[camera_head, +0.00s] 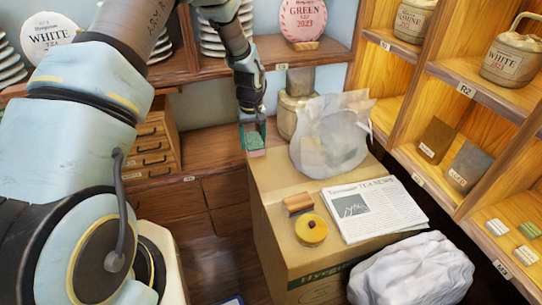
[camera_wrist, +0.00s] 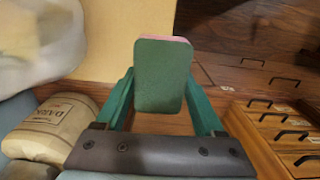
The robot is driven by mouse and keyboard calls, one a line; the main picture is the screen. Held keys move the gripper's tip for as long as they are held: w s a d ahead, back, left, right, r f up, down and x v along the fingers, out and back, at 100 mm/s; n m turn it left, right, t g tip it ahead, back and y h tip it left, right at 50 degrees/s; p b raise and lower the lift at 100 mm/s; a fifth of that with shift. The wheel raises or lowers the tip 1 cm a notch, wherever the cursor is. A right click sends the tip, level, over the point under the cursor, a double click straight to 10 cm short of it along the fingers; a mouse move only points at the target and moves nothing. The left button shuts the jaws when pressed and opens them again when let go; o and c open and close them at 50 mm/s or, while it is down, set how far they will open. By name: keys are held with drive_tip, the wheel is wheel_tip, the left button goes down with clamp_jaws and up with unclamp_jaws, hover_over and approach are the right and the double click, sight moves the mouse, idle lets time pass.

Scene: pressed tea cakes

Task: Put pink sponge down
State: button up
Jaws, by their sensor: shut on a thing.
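The pink sponge (camera_wrist: 160,75) fills the middle of the wrist view. Its green scouring face is towards the camera and a thin pink edge shows at the top. My gripper (camera_wrist: 160,92) is shut on it, with a teal finger on each side. In the head view my gripper (camera_head: 252,125) hangs down near the back left corner of the cardboard box (camera_head: 270,200), with the sponge (camera_head: 254,141) at its tip. I cannot tell how high the sponge is or whether it touches anything. Its pink side is mostly hidden.
On the box are a clear plastic bag (camera_head: 330,135), a newspaper (camera_head: 375,208), a yellow tape roll (camera_head: 311,229) and a small brown block (camera_head: 297,203). A canister (camera_head: 290,112) stands behind. A crumpled white bundle (camera_head: 412,272) is in front. The box top's left strip is bare.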

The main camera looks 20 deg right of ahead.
drive_tip(key=s+d+r+p, duration=0.1)
drive_tip(key=s+d+r, duration=0.1)
drive_tip(key=d, duration=0.3)
drive_tip(key=p, duration=0.2)
hover_over(271, 165)
wheel_tip(271, 165, down, 5)
drive_tip(key=shift+d+f, duration=0.1)
wheel_tip(271, 165, down, 4)
drive_tip(key=shift+w+f+p, duration=0.1)
drive_tip(key=shift+f+p, duration=0.15)
drive_tip(key=shift+p, duration=0.4)
drive_tip(key=shift+f, duration=0.15)
drive_tip(key=shift+f, duration=0.2)
drive_tip(key=o, duration=1.3)
drive_tip(key=shift+r, duration=0.1)
